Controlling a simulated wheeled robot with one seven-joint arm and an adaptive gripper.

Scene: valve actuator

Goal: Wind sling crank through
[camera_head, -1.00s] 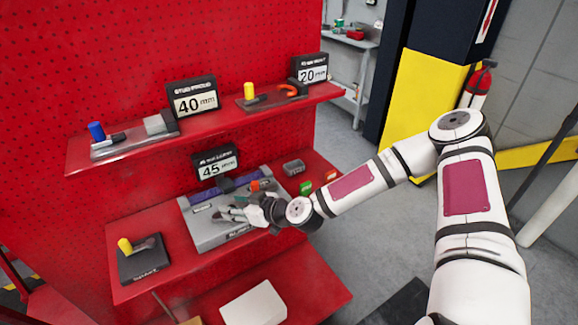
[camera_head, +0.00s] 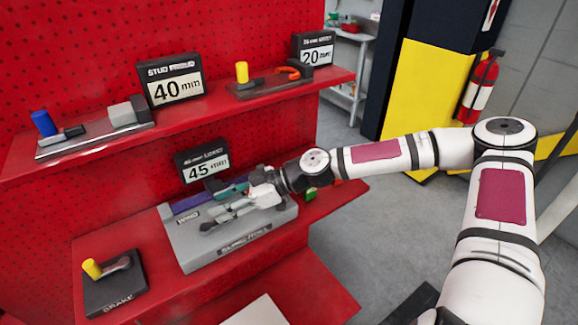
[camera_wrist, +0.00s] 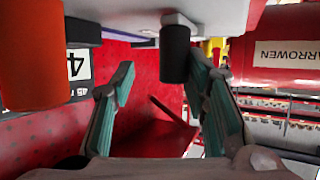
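The grey sling box (camera_head: 240,241) with a "WIND" label sits on the lower red shelf. My gripper (camera_head: 222,206) is over its top, reaching in from the right. In the wrist view my gripper (camera_wrist: 160,82) is open, with its two fingers well apart. A dark cylindrical grip (camera_wrist: 175,54), which looks like the crank handle, hangs from a pale part between the fingertips, nearer the right finger. I see no finger closed on it. An orange cylinder (camera_wrist: 30,55) is close at the upper left. In the head view my gripper hides much of the crank.
A "45 mm" sign (camera_head: 202,168) stands behind the box. A dark brake block (camera_head: 115,284) with a yellow-knobbed lever is at the left. The upper shelf (camera_head: 200,107) overhangs with other fixtures and signs. Open floor lies to the right.

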